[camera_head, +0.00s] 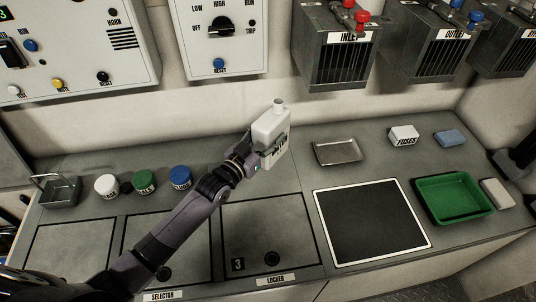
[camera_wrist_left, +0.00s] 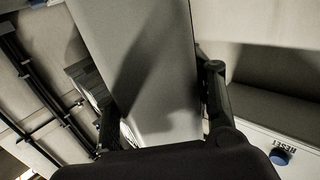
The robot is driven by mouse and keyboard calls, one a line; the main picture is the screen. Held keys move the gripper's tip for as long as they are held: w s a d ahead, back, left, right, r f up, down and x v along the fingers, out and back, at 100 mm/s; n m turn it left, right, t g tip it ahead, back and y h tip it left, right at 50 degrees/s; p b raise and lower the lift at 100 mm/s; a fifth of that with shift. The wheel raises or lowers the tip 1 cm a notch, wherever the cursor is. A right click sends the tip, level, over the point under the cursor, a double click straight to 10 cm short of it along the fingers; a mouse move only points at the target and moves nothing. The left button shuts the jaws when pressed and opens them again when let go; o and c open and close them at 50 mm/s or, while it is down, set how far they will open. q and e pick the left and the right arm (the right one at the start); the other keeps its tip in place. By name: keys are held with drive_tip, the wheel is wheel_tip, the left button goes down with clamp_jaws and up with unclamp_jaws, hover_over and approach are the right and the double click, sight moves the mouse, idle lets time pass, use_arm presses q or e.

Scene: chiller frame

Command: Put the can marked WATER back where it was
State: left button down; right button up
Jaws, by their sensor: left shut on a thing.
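The white can (camera_head: 271,128) with a short neck and cap is near the back of the counter, by the wall. Dark lettering shows on its side, partly covered by my fingers, so I cannot read it fully. My left gripper (camera_head: 267,152) is shut on the can. In the left wrist view the can (camera_wrist_left: 150,65) fills the space between the two fingers (camera_wrist_left: 160,115). The can looks nearly upright; I cannot tell whether its base touches the counter. My right gripper is not in view.
A FUSES box (camera_head: 404,136), blue block (camera_head: 450,138) and green tray (camera_head: 424,207) are right.

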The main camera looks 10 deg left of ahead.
use_arm(q)
wheel_tip(320, 180, down, 7)
drive_tip(key=shift+r+b, duration=0.1)
drive_tip(key=shift+b, duration=0.4)
drive_tip(key=shift+f, duration=0.35)
drive_tip(key=shift+f, duration=0.1)
drive_tip(key=c, duration=0.7)
unclamp_jaws()
drive_tip(key=shift+c, duration=0.2)
